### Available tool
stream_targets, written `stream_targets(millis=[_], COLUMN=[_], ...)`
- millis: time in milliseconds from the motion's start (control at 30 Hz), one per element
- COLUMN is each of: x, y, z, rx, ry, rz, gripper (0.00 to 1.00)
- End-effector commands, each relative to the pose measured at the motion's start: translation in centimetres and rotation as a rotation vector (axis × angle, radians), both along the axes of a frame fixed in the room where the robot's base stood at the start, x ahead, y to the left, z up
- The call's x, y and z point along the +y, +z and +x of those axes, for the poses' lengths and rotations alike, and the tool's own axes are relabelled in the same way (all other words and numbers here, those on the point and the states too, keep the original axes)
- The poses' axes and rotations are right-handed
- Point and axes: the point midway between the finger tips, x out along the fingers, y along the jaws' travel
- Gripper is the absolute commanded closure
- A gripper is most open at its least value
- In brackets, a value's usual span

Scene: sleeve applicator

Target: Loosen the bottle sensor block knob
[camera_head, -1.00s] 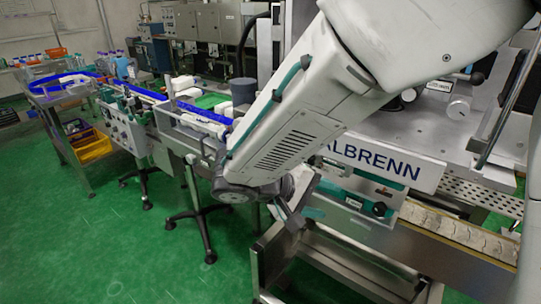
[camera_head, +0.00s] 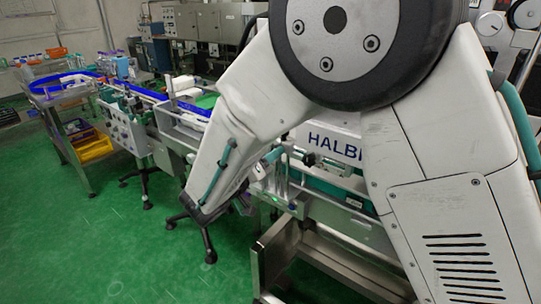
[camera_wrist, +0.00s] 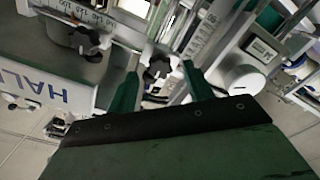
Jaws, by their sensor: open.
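In the wrist view my gripper (camera_wrist: 159,72) is open, with its two green fingers spread apart. A black lobed knob (camera_wrist: 157,66) shows in the gap between the fingertips, beyond them. I cannot tell whether the fingers reach around it; no contact is visible. A second black knob (camera_wrist: 88,40) sits to the left beside a ruled scale. No label shows which knob belongs to the bottle sensor block. In the head view my gripper (camera_head: 271,156) is small and partly hidden by my arm, beside the machine's metal brackets. A dark knob (camera_head: 311,159) shows just right of it.
A white round dial (camera_wrist: 243,80) stands to the right of the fingers in the wrist view. Metal rails and rods crowd the area around the knobs. The conveyor with blue edges (camera_head: 147,93) runs off to the left. The green floor (camera_head: 110,230) at lower left is open.

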Motion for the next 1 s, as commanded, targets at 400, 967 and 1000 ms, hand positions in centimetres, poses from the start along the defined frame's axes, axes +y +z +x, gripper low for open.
stream_targets(millis=[400,967,1000], x=[-0.96,-0.88,-0.88], y=[0.0,-0.01,-0.01], z=[1.18,1.14,1.14], rx=[0.001,0.025,0.035], ry=[0.0,0.001,0.001], rz=[-0.001,-0.031,-0.044], gripper=[0.49,0.93,0.93])
